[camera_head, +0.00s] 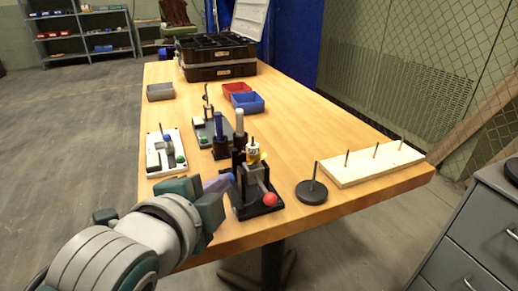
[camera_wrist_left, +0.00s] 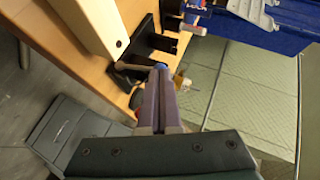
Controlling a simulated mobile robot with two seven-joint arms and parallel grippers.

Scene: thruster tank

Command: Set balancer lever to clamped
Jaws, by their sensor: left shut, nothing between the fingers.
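A black fixture (camera_head: 258,207), which I take for the balancer, stands near the front edge of the wooden table. A lever with a red ball knob (camera_head: 269,199) slopes down at its front right. My left gripper (camera_head: 230,179) is at the left side of this fixture, with its fingers shut and empty, pointing towards it. In the left wrist view the closed fingers (camera_wrist_left: 160,78) end close to a black fixture (camera_wrist_left: 136,73). I cannot tell whether they touch it. My right gripper is not in view.
A round black base with a pin (camera_head: 311,192) and a wooden peg board (camera_head: 372,163) are to the right. A white switch plate (camera_head: 165,163) is to the left. Blue (camera_head: 247,103) and red (camera_head: 236,88) bins and black cases (camera_head: 217,72) stand farther back.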

